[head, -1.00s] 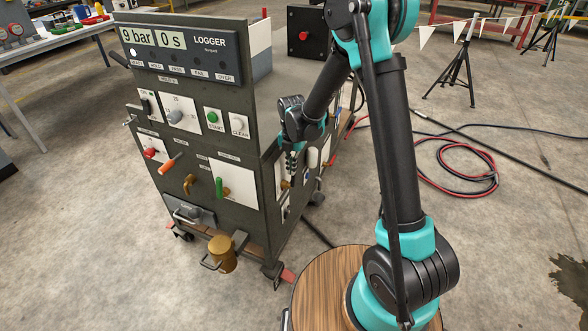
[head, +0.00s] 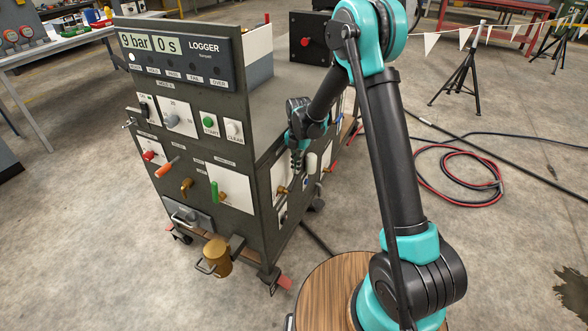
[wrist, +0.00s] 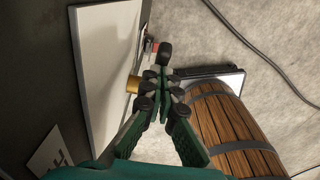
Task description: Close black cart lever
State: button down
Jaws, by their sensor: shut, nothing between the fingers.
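The dark grey cart (head: 245,150) stands left of my arm. My gripper (head: 297,170) is beside the cart's right side face, just above a brass valve fitting (head: 283,190) on a white panel. In the wrist view, the fingertips (wrist: 164,88) are together and empty. A black rounded end (wrist: 165,54) shows just past them; it looks like the black lever's grip, but I cannot tell whether they touch. A brass stub (wrist: 133,84) sticks out from the white panel (wrist: 100,60) left of the fingertips. In the head view, my gripper hides part of this panel and I cannot make out the lever.
A red lever (head: 329,169) is farther back on the same side face. The front panel carries an orange handle (head: 167,167) and a green handle (head: 214,191). Coiled hoses (head: 455,180) lie on the floor.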

jog(key=w+f, duration=0.1)
jog(key=w+d+f, duration=0.1)
jog(key=shift+w+f, duration=0.1)
jog(key=shift+f, duration=0.2)
jog(key=shift+w+d+f, duration=0.1)
jog(key=shift+w+f, duration=0.15)
jog(key=shift+f, duration=0.25)
jog(key=shift+w+f, duration=0.25)
jog(key=shift+f, duration=0.55)
jog(key=shift+d+f, duration=0.15)
